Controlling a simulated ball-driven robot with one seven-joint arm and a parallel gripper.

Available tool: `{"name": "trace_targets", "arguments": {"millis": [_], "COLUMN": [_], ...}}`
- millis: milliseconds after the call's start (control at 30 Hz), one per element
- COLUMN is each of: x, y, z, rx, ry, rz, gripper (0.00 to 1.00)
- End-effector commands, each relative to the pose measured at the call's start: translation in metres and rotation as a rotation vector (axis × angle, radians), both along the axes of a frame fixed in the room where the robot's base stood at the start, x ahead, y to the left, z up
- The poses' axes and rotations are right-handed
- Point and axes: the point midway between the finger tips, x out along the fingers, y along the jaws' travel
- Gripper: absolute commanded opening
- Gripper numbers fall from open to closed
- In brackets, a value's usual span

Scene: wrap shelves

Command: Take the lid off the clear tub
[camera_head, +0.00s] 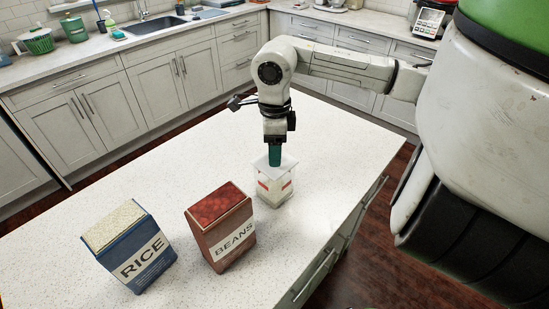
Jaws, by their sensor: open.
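The clear tub (274,192) stands upright on the white speckled island top, near its right edge. Its walls look whitish and carry a red and white label. A pale flat lid (276,164) sits on top of the tub. My gripper (275,158) points straight down right over the lid, with its teal fingers at or just above the lid's middle. The gripper is open. The fingertips are small here, and I cannot tell whether they touch the lid or a knob on it.
A red-brown beans box (228,240) stands left of the tub, and a blue rice box (138,262) stands further left. The island top (180,180) is clear behind the boxes. Counters with a sink (152,25) line the back.

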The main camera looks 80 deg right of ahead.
Motion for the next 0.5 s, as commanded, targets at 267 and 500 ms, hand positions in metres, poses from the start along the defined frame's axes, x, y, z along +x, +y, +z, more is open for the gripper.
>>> {"name": "trace_targets", "arguments": {"millis": [267,500], "x": [0.0000,0.0000], "y": [-0.0001,-0.0001], "z": [-0.0064,-0.0062], "rx": [-0.001,-0.001], "ry": [0.000,0.000], "rz": [0.000,0.000], "gripper": [0.55,0.36]}}
